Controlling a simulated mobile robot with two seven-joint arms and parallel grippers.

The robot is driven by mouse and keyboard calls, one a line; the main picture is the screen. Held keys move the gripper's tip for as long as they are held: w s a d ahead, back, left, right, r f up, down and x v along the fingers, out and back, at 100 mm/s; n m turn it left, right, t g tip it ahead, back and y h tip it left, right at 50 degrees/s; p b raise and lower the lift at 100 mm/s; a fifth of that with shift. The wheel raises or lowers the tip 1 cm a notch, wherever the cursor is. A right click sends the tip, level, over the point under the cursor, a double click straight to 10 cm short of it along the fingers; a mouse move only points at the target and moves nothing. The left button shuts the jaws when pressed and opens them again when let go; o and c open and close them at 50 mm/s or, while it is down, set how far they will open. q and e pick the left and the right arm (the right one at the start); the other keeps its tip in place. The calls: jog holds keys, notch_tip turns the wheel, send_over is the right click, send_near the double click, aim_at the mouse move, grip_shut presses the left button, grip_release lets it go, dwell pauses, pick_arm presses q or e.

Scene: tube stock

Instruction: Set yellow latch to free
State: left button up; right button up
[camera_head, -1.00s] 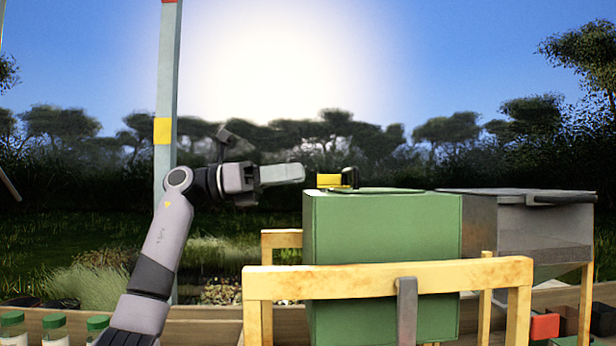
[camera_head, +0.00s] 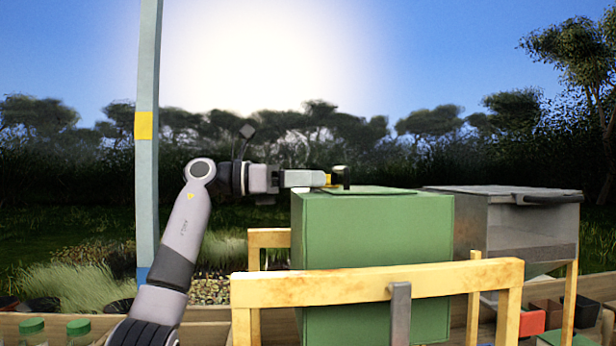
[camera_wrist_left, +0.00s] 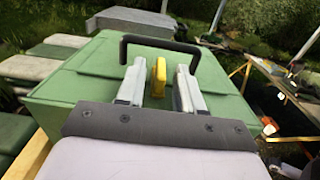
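The yellow latch (camera_head: 328,180) stands on top of the green box (camera_head: 375,235), beside a dark handle (camera_head: 341,176). In the left wrist view, the latch (camera_wrist_left: 158,77) stands upright between the two pale fingers of my left gripper (camera_wrist_left: 160,85). A gap shows on each side of the latch, so the gripper is open around it, apart from it. In the head view my left gripper (camera_head: 322,179) reaches in level from the left, and its fingers hide most of the latch. My right gripper is not in view.
A pale wooden frame (camera_head: 380,285) stands in front of the green box. A grey lidded box (camera_head: 530,225) stands to the right. A tall post (camera_head: 147,200) rises behind my left arm. Jars with green lids (camera_head: 32,327) are at lower left.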

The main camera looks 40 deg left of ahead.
pick_arm(q)
grip_shut()
jog(key=shift+f+n+t+y, duration=0.1)
jog(key=shift+n+t+y, duration=0.2)
jog(key=shift+y, duration=0.1)
jog(key=shift+n+t+y+b, duration=0.45)
jog(key=shift+n+y, duration=0.15)
jog(key=shift+y, duration=0.3)
jog(key=shift+d+n+t+y, duration=0.1)
jog(key=shift+n+t+y, duration=0.55)
jog(key=shift+y, duration=0.25)
